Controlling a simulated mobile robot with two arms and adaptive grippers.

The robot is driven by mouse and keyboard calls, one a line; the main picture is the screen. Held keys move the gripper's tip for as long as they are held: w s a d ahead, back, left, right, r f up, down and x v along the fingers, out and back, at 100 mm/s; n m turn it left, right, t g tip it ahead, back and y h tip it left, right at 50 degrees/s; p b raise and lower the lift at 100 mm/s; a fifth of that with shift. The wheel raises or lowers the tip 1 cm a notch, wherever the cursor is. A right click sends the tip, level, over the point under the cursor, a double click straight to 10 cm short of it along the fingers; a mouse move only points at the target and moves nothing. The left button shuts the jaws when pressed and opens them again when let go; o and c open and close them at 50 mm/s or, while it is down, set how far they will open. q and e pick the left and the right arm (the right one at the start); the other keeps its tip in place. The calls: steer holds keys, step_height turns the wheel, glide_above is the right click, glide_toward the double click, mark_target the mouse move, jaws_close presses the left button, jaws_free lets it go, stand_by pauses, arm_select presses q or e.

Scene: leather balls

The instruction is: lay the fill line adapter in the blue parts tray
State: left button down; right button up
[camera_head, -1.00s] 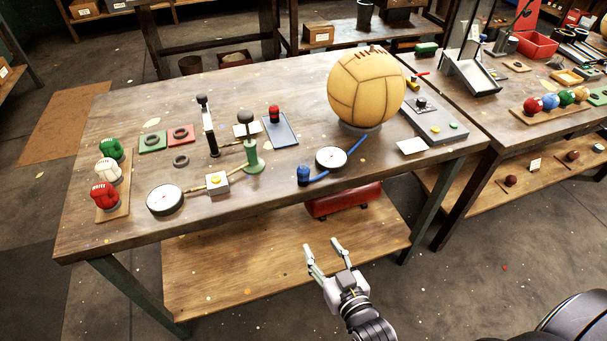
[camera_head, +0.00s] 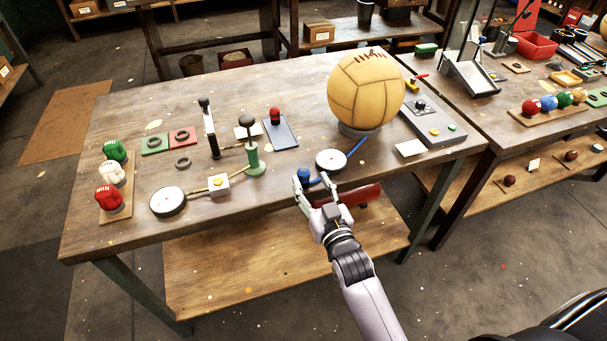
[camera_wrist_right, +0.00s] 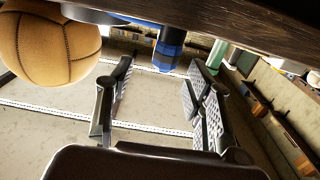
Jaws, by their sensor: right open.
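The blue parts tray (camera_head: 287,138) lies flat near the table's middle, with a red-topped dark piece (camera_head: 275,117) standing at its far end. A short blue fitting (camera_head: 304,174), which looks like the fill line adapter, is near the front edge, by a blue line and a round white gauge (camera_head: 331,160). My right gripper (camera_head: 312,183) is open and empty at the front edge, fingertips close to the fitting. In the right wrist view the blue fitting (camera_wrist_right: 169,48) shows beyond and between the spread fingers; contact is not visible. My left gripper is out of view.
A large tan leather ball (camera_head: 366,90) sits on a stand right of the tray. A green post (camera_head: 253,158), a white block with a yellow button (camera_head: 218,184) and a second gauge (camera_head: 168,201) stand to the left. A red cylinder (camera_head: 362,194) is below the tabletop.

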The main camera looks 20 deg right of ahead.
mark_target(306, 176)
steer(key=shift+w+a+p, duration=0.2)
steer(key=shift+w+p, duration=0.1)
steer(key=shift+w, duration=1.05)
steer(key=shift+w+a+p, duration=0.15)
steer(key=shift+w+p, duration=0.15)
steer(key=shift+w, duration=1.05)
steer(key=shift+c, duration=0.4)
jaws_close()
